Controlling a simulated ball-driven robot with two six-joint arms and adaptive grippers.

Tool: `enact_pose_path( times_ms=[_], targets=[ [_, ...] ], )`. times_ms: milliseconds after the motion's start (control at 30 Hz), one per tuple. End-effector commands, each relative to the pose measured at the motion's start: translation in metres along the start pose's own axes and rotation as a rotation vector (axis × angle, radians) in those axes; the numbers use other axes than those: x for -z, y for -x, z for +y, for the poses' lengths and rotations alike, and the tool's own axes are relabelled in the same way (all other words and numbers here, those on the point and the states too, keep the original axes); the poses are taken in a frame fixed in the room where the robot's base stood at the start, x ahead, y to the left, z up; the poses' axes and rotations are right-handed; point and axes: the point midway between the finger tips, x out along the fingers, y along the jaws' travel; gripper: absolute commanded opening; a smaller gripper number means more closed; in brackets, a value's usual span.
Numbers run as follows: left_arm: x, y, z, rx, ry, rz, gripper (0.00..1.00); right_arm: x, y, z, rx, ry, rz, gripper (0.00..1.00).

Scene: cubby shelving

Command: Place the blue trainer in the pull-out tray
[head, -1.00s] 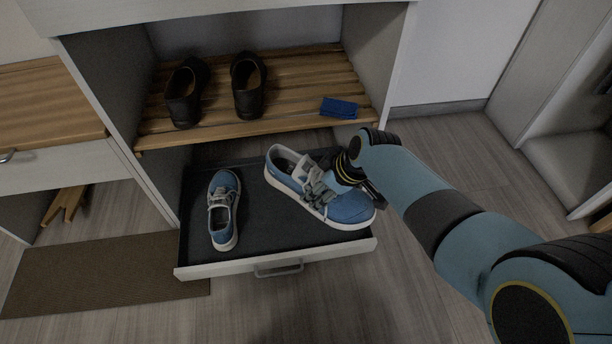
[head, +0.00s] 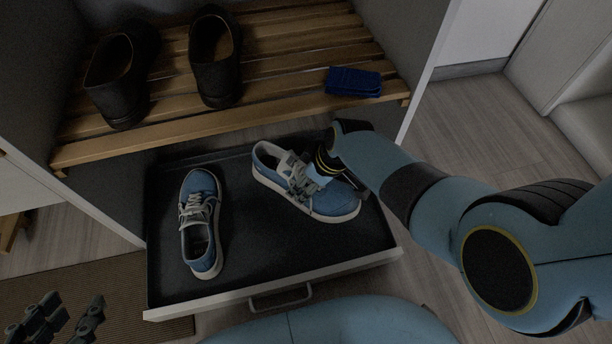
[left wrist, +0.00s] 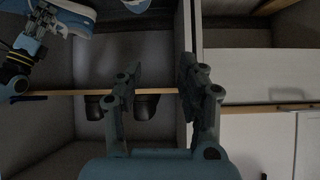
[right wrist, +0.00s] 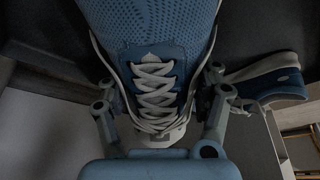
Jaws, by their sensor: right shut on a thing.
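A blue trainer with grey laces and a white sole (head: 335,203) is held in my right gripper (head: 322,178) over the right part of the pull-out tray (head: 240,250). Whether its sole touches the tray floor I cannot tell. In the right wrist view, the fingers (right wrist: 160,105) close around the laced part of this trainer (right wrist: 150,25). A matching blue trainer (head: 201,215) lies in the left part of the tray; it also shows in the right wrist view (right wrist: 262,82). My left gripper (head: 72,308) is open and empty at the lower left; its parted fingers (left wrist: 160,68) show in the left wrist view.
A slatted wooden shelf (head: 270,68) above the tray holds two dark shoes (head: 117,80) (head: 214,62) and a folded blue cloth (head: 353,81). The tray's pale front has a handle (head: 281,297). A brown mat (head: 95,275) lies left of the tray.

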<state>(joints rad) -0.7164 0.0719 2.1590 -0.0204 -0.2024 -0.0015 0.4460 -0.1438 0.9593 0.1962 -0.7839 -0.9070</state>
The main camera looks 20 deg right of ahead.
Motion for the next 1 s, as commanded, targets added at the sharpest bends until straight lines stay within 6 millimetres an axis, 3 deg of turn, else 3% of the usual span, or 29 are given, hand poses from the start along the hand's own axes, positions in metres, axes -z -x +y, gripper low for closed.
enact_pose_path(
  times_ms=[200,600,1000],
  targets=[
    [0.007,0.000,0.005,-0.002,-0.016,0.243,0.40,-0.012,-0.025,-0.002,0.004,-0.001,-0.004,0.23],
    [0.069,0.000,0.004,-0.001,-0.036,0.455,0.40,-0.011,-0.028,0.000,0.000,0.000,0.000,0.23],
    [0.114,0.006,0.004,-0.001,-0.052,0.627,0.40,-0.015,-0.036,0.000,0.000,0.000,0.000,0.23]
  ],
)
